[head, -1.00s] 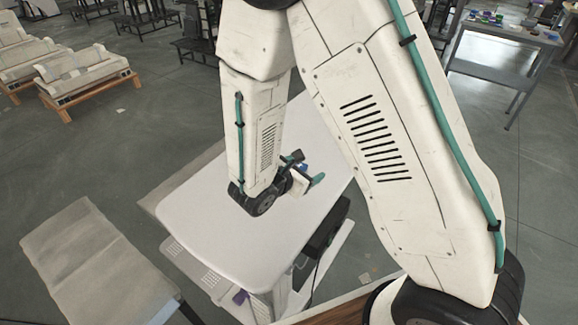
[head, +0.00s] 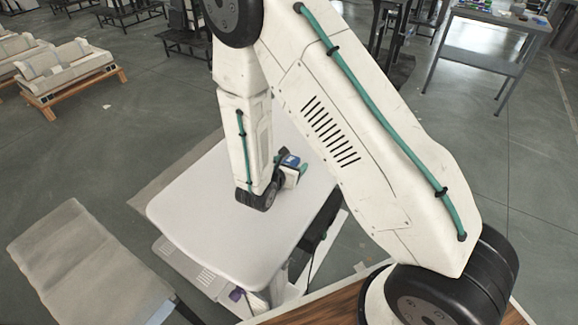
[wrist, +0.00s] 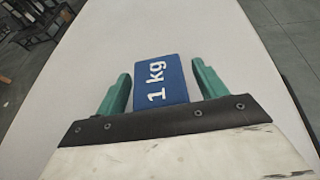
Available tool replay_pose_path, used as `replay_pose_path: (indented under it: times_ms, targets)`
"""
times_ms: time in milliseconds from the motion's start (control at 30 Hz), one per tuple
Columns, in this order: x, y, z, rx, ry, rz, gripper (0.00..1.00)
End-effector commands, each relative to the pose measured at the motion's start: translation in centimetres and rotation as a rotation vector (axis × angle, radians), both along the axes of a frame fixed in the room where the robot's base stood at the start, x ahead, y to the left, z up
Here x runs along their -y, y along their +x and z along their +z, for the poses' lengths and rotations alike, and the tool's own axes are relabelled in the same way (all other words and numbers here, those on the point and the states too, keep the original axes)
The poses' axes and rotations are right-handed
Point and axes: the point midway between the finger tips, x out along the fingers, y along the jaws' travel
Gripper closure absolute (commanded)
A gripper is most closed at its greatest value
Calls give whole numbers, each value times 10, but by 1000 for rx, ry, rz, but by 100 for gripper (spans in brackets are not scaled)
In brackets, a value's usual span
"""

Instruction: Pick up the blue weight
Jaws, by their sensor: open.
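The blue weight (wrist: 160,80) lies on the white table top and is marked "1 kg" in white. In the wrist view it sits between the two green fingers of my gripper (wrist: 161,90), with a gap on each side. Its near end is hidden by the dark gripper bar. In the head view my gripper (head: 298,168) is low over the table, and only a small part of the weight (head: 290,160) shows beside it. My gripper is open.
The white table (head: 200,230) has rounded corners and is otherwise clear around the weight. A grey bench-like surface (head: 80,260) stands at lower left. A table with small items (head: 490,40) stands at far upper right. Pallets with pale loads (head: 65,78) are at upper left.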

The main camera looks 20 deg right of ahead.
Motion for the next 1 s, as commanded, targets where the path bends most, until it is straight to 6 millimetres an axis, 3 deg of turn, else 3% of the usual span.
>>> replay_pose_path:
  times_ms: [200,400,467,1000]
  targets:
    - [1,0,0,0,0,-1,32]
    - [1,0,0,0,0,-1,88]
    - [1,0,0,0,0,-1,100]
    - [1,1,12,5,0,-2,100]
